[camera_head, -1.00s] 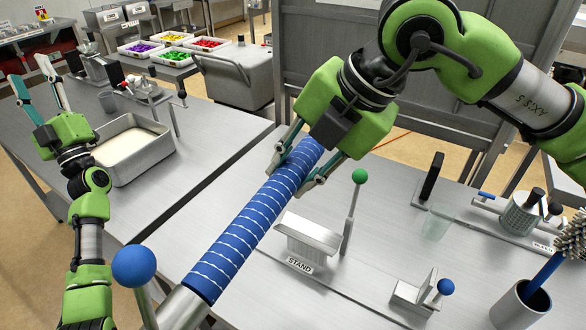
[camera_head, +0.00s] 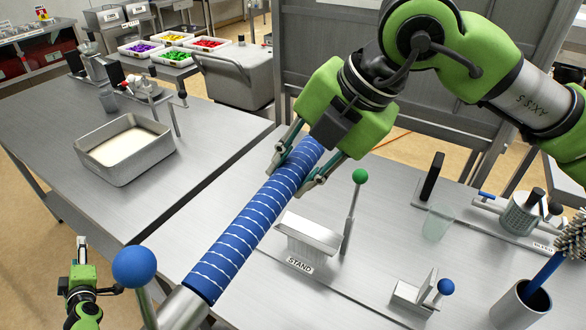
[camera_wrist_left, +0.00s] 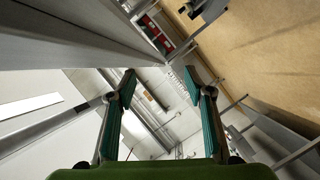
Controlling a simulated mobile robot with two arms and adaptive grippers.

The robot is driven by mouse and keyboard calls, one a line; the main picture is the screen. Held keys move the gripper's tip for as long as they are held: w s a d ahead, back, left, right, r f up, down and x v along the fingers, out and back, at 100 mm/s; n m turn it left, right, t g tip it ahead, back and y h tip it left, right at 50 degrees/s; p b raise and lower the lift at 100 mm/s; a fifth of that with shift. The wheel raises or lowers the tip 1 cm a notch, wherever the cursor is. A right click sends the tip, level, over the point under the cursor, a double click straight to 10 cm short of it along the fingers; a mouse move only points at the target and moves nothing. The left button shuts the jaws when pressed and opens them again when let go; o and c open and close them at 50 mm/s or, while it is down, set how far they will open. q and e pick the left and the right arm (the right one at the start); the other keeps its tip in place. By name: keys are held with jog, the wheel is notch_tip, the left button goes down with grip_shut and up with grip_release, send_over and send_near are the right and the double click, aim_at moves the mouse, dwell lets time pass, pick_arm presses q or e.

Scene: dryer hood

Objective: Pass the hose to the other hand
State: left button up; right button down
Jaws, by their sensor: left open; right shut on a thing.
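The blue hose (camera_head: 238,240) with white bands runs diagonally through the head view. Its lower end meets a grey metal pipe (camera_head: 182,308) near the bottom edge. My right gripper (camera_head: 292,178) is shut around its upper end, above the right table. My left gripper (camera_head: 82,246) is low at the far left of the head view, well apart from the hose. In the left wrist view, the left gripper's teal fingers (camera_wrist_left: 164,82) are spread with nothing between them. The hose is not recognisable in that view.
A blue ball knob (camera_head: 134,267) stands beside the pipe. A metal tray (camera_head: 150,169) rests on the left table. A brush in a cup (camera_head: 520,304) is at lower right.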

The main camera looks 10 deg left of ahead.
pick_arm(q)
jog(key=s+d+f+m+g+h, duration=0.2)
jog(key=s+d+f+m+h, duration=0.3)
jog(key=d+f, duration=0.9)
jog(key=s+d+f+m+g+h, duration=0.25)
jog(key=s+d+f+m, duration=0.45)
jog(key=d+f, duration=0.65)
jog(key=s+d+f+m+g+h, duration=0.2)
jog(key=s+d+f+m, duration=0.3)
jog(key=s+d, duration=0.4)
jog(key=s+d+f+m+g+h, duration=0.2)
jog(key=s+d+f+m+g, duration=0.2)
jog(key=s, duration=1.2)
jog(key=d+f+m, duration=0.1)
jog(key=d+f, duration=0.2)
jog(key=d, duration=0.2)
jog(key=shift+s+f+m, duration=0.3)
jog(key=shift+s+f, duration=0.05)
jog(key=shift+s, duration=0.05)
